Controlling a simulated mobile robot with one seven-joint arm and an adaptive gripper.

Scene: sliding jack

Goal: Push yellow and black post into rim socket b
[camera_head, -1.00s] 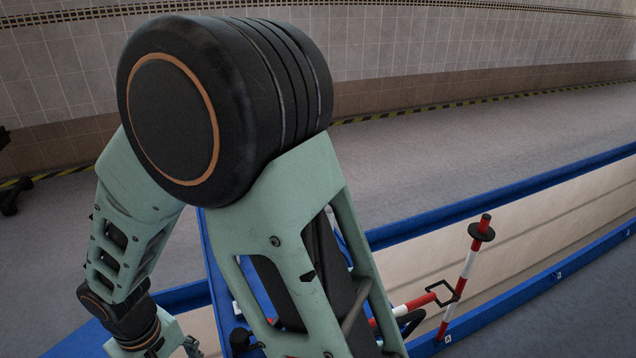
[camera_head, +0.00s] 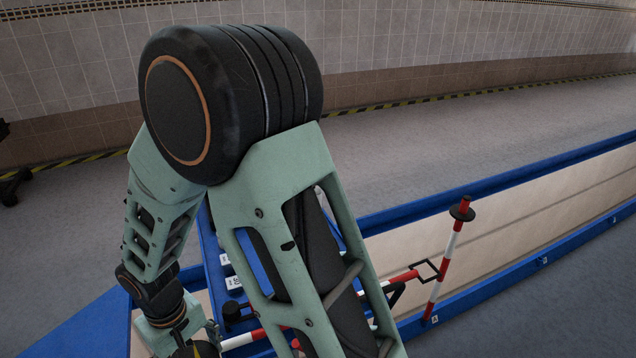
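My gripper (camera_head: 212,333) is at the lower left, low over the blue frame and partly cut off by the bottom edge. Its fingers are small and dark, so I cannot tell open from shut. A dark shape with a hint of yellow shows at the bottom edge beside it; I cannot tell whether this is the yellow and black post. The blue rim (camera_head: 490,293) on the right carries small white letter tags. One tag (camera_head: 545,261) looks like B, but I cannot make out a socket there.
A red and white post (camera_head: 446,261) with a black disc near its top leans by the rim near tag A (camera_head: 435,320). A red and white bar (camera_head: 403,277) with a black fork reaches it. My arm hides the middle. Grey floor (camera_head: 480,140) lies behind.

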